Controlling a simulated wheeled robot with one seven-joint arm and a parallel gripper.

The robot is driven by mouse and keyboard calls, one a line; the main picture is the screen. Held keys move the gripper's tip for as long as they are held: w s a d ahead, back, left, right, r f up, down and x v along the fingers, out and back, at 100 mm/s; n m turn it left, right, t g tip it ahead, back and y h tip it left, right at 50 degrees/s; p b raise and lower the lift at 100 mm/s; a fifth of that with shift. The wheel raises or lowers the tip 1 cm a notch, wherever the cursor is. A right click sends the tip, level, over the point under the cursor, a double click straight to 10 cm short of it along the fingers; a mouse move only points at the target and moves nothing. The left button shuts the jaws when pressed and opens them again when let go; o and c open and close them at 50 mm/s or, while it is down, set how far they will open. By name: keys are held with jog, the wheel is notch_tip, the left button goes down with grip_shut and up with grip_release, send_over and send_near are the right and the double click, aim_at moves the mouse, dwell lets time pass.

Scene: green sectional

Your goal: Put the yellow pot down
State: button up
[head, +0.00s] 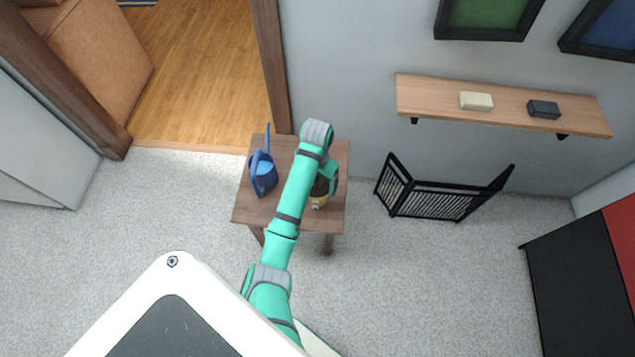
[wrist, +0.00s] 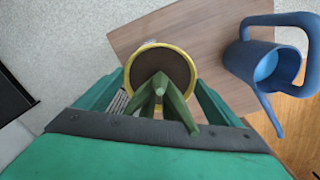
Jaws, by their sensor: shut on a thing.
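The yellow pot (wrist: 187,62) shows in the wrist view as a round yellow rim around dark soil, with a green spiky plant (wrist: 162,97) in it. My gripper (wrist: 160,88) is shut on the pot, with a finger on each side of it. In the head view a small part of the yellow pot (head: 319,202) shows beside my arm, over the small wooden table (head: 245,211); the arm hides the rest. From these views I cannot tell whether the pot's base touches the tabletop.
A blue watering can (head: 263,174) stands on the table's left side; it also shows in the wrist view (wrist: 262,65). A black rack (head: 440,204) stands on the floor to the right. A wall shelf (head: 505,104) holds two small blocks. The table's near left part is bare.

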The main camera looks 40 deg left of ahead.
jog(key=shift+w+a+f, duration=0.25)
jog(key=shift+w+f, duration=0.15)
jog(key=shift+f, duration=0.1)
jog(key=shift+w+a+f, duration=0.2)
jog(key=shift+w+f, duration=0.15)
jog(key=shift+f, duration=0.15)
notch_tip(320, 180, down, 3)
jog(key=shift+s+a+r, duration=0.1)
jog(key=shift+a, duration=0.05)
jog(key=shift+f, duration=0.35)
jog(key=o, duration=1.9)
